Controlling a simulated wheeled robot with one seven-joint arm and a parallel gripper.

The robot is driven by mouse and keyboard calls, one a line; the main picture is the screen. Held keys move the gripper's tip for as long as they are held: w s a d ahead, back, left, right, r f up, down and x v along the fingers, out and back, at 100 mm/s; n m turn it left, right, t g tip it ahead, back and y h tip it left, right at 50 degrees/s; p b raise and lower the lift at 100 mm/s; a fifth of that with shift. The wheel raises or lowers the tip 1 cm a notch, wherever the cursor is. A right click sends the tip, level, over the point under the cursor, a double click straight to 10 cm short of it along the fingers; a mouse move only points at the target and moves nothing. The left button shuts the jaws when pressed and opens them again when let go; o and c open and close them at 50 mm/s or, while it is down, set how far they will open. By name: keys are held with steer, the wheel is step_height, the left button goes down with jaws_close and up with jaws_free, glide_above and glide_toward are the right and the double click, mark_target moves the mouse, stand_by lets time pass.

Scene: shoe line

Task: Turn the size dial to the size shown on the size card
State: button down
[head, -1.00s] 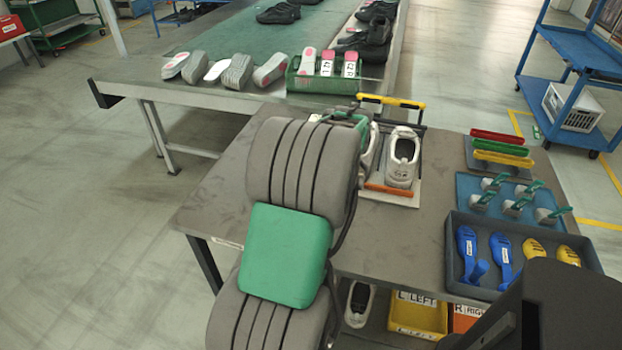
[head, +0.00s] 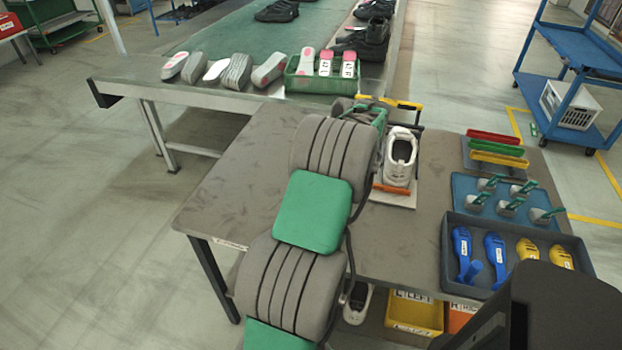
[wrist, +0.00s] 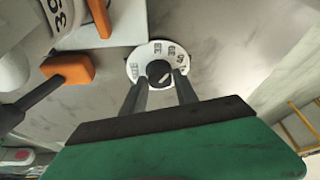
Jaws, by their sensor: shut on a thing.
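The size dial (wrist: 143,53) is a white disc with dark numbers around its rim, in the upper middle of the wrist view. Its black knob (wrist: 158,71) carries a white pointer mark. My gripper (wrist: 160,82) is shut on the knob, one finger on each side. The dial numbers are tilted and too small to read surely. A white surface marked 39 (wrist: 58,12) shows at the top left of the wrist view; I cannot tell whether it is the size card. In the head view my arm hides the dial.
A white shoe (head: 401,152) stands in a holder with an orange clamp part (wrist: 68,68) left of the dial. A dark tray (head: 450,274) of blue and yellow shoe forms and a blue mat (head: 466,180) lie to the right. The table's left part (head: 235,185) is clear.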

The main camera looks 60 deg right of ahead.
steer(key=shift+f+n, duration=0.1)
steer(key=shift+n, duration=0.2)
steer(key=c, duration=0.9)
jaws_free()
steer(key=shift+c, duration=0.2)
steer(key=p+v, duration=0.2)
steer(key=v, duration=0.6)
steer(key=shift+p, duration=0.35)
steer(key=shift+w, duration=0.1)
